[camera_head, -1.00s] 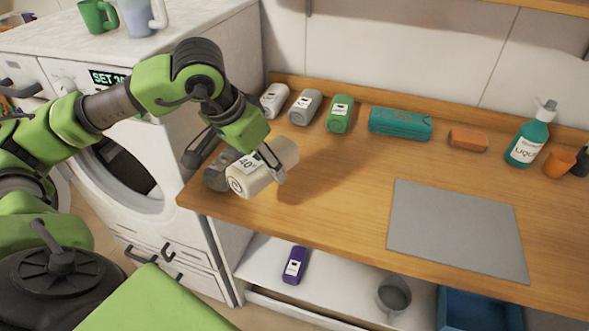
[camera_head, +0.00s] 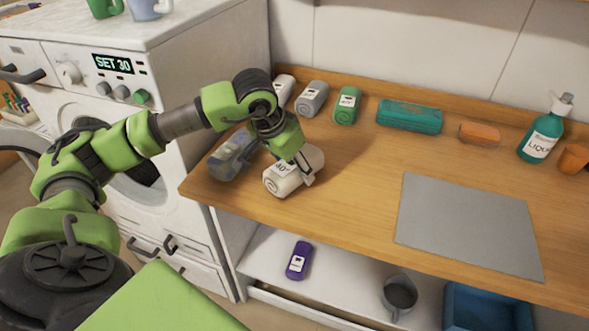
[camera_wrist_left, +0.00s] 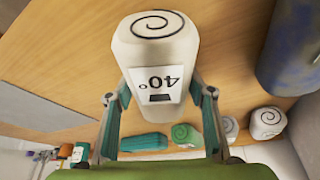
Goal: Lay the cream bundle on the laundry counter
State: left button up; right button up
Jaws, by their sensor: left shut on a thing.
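The cream bundle (camera_head: 278,184) is a rolled cloth with a spiral end and a white "40°" label. My left gripper (camera_head: 294,168) is shut on it, one finger on each side, over the left part of the wooden laundry counter (camera_head: 350,205). In the left wrist view the cream bundle (camera_wrist_left: 157,48) sits between the fingertips (camera_wrist_left: 160,95). It is low over the counter; I cannot tell whether it touches. My right gripper is not in view.
A blue-grey bundle (camera_head: 230,160) lies just left, partly behind my gripper. A grey mat (camera_head: 470,226) lies right; bare wood lies between.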

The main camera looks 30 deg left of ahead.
pick_arm(q)
jog(key=o, duration=0.8)
jog(key=shift+f, duration=0.1)
jog(key=o, duration=0.4)
jog(key=shift+o, duration=0.2)
jog(key=shift+r, duration=0.35)
jog(key=v, duration=1.1)
jog(key=shift+s+r+b, duration=0.25)
jog(key=shift+r+b, duration=0.05)
jog(key=shift+b, duration=0.05)
jog(key=shift+f, duration=0.1)
